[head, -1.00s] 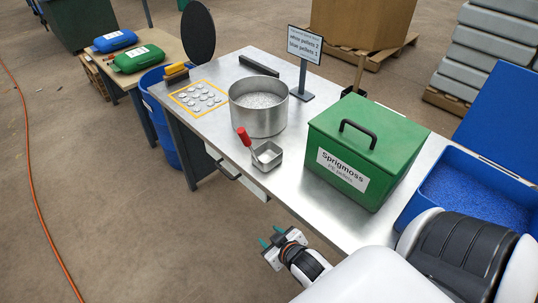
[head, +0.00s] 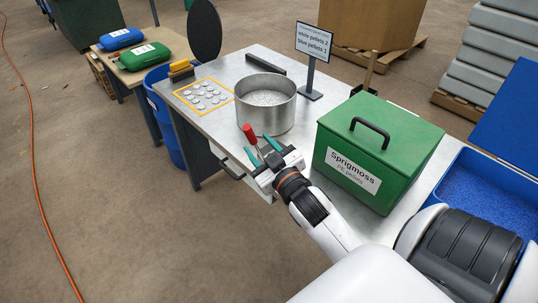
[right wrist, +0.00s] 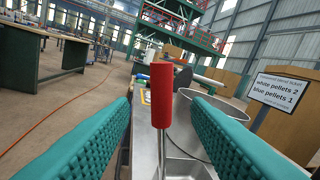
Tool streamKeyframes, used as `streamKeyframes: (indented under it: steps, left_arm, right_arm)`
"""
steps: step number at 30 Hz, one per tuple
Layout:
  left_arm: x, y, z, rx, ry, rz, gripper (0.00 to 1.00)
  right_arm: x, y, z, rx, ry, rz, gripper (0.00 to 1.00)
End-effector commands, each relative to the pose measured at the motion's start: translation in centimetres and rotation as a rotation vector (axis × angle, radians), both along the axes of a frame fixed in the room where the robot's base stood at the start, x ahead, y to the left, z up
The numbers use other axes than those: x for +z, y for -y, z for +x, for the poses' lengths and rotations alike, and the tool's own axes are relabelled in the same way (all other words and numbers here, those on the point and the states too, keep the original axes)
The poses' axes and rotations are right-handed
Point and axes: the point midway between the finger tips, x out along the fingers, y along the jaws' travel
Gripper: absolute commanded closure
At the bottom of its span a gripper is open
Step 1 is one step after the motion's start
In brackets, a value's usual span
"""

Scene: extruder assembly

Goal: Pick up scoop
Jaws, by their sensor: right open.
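The scoop has a red handle (head: 250,134) and a metal pan; the pan is mostly hidden behind my right gripper in the head view. In the right wrist view the red handle (right wrist: 161,90) stands upright between the two teal fingers, and part of the metal pan (right wrist: 190,168) shows below. My right gripper (head: 261,148) is open, with its fingertips close to the handle at the table's front edge. I cannot tell whether a finger touches it. My left gripper is not in view.
A metal pot (head: 265,112) of white pellets stands just behind the scoop. A green lidded box (head: 375,150) labelled Sprigmoss is to the right. A sign (head: 314,42) stands behind. A blue bin (head: 490,203) of blue pellets is at far right.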

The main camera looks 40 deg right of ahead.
Motion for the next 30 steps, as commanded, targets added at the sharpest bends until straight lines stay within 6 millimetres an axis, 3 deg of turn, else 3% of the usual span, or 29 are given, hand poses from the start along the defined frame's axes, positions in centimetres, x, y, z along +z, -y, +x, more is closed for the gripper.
streamKeyframes:
  steps: [12, 21, 29, 30]
  left_arm:
    - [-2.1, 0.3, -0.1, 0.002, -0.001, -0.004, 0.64]
    - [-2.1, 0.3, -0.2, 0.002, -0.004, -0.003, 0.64]
    - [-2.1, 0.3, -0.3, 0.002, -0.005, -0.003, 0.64]
    - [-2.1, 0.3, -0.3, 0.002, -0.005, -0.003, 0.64]
  right_arm:
    - [-0.4, 0.9, 4.8, 0.001, 0.002, 0.001, 0.57]
    - [-0.3, 0.9, 5.2, 0.001, -0.001, 0.001, 0.57]
    - [-0.3, 0.9, 5.2, 0.001, -0.001, 0.001, 0.99]
    - [-0.3, 0.9, 5.2, 0.001, -0.001, 0.001, 1.00]
